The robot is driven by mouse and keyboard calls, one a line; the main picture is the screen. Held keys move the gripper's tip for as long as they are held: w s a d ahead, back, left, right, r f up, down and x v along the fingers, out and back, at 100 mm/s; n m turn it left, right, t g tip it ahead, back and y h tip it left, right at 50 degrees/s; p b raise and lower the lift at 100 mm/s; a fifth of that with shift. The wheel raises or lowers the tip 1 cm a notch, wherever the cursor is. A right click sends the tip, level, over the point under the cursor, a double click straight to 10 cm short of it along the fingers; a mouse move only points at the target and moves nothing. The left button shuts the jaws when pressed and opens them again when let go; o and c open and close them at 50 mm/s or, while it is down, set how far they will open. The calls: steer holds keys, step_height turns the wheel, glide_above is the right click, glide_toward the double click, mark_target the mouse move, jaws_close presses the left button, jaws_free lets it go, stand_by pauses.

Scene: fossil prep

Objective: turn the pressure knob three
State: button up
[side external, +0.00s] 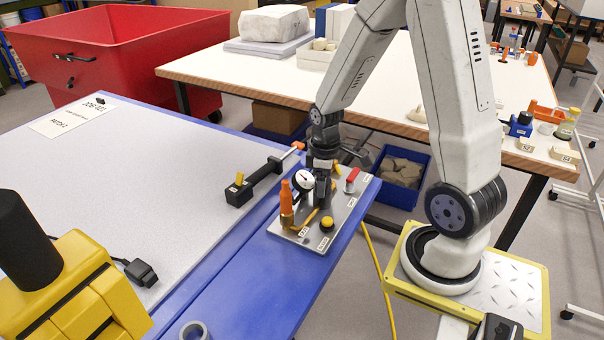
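A grey metal control panel (345,217) sits on the blue bench edge. It carries a round white-faced gauge (303,180), a yellow-topped round control (327,223) near its front, and a red-handled lever (352,176) at its far right. I cannot tell which control is the pressure knob, or whether my fingers touch one. The panel labels are too small to read surely.
An orange-handled tool (286,203) stands upright at the panel's left. A black clamp (258,183) lies on the pale bench top left of it. A yellow and black device (72,290) fills the front left. A yellow hose (378,275) hangs from the panel's right side.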

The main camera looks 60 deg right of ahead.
steer(key=shift+o, duration=0.5)
steer(key=shift+r, duration=3.95)
steer(key=shift+a, duration=0.1)
steer(key=a+f+m+t, duration=0.2)
steer(key=a+f+m, duration=0.1)
steer(key=a, duration=1)
steer(key=shift+s+a+t, duration=0.3)
steer(key=shift+s+a, duration=0.1)
steer(key=shift+f, duration=0.1)
